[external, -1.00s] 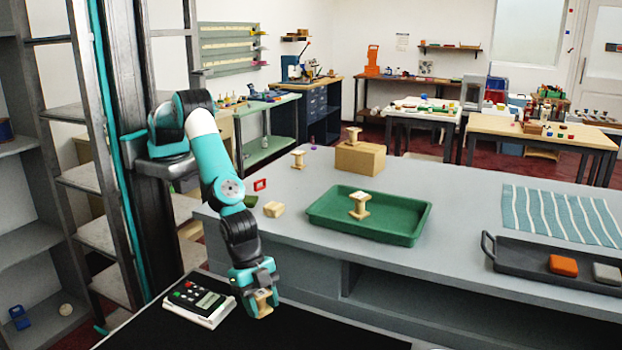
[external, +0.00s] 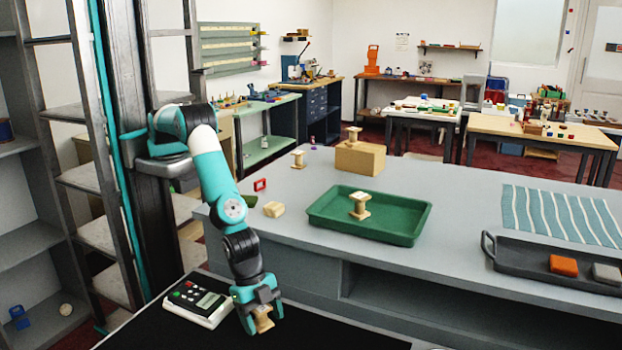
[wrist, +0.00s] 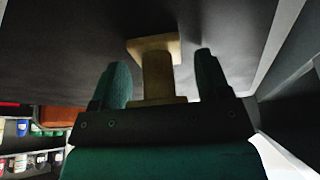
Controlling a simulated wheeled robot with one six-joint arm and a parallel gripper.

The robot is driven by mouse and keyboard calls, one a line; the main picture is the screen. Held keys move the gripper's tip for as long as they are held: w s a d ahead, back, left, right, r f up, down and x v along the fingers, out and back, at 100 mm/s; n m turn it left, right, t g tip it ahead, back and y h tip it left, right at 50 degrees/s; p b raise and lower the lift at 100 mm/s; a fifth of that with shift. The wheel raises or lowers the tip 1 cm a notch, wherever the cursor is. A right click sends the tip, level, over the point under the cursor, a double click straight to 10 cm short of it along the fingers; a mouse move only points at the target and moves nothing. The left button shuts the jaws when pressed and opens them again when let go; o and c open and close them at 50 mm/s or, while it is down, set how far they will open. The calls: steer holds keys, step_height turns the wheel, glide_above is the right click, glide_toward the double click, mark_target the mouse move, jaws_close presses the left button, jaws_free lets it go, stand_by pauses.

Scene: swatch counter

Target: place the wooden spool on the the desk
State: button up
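The wooden spool (external: 263,320) is pale and slightly tilted in the external view, low over or on the black desk top (external: 330,335). I cannot tell whether it touches the surface. My gripper (external: 262,312) is around it, pointing down, with a finger on each side. In the wrist view the spool (wrist: 157,72) shows its narrow waist and two square flanges between my dark green fingers (wrist: 163,80). The fingers look open, with a gap beside the spool at right and clear space beside the waist. The near flange is partly hidden by my gripper body.
A keypad device (external: 197,302) lies just left of my gripper. Behind stands a grey counter (external: 450,200) with a green tray (external: 415,236) holding another spool (external: 360,206), plus more spools, a wood block and a dark tray (external: 515,262). The black top is clear to the right.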

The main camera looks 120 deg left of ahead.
steer(key=shift+r, duration=0.1)
steer(key=shift+r, duration=0.3)
steer(key=b+v, duration=0.1)
steer(key=v, duration=1)
steer(key=shift+s+r, duration=0.2)
steer(key=shift+s, duration=0.05)
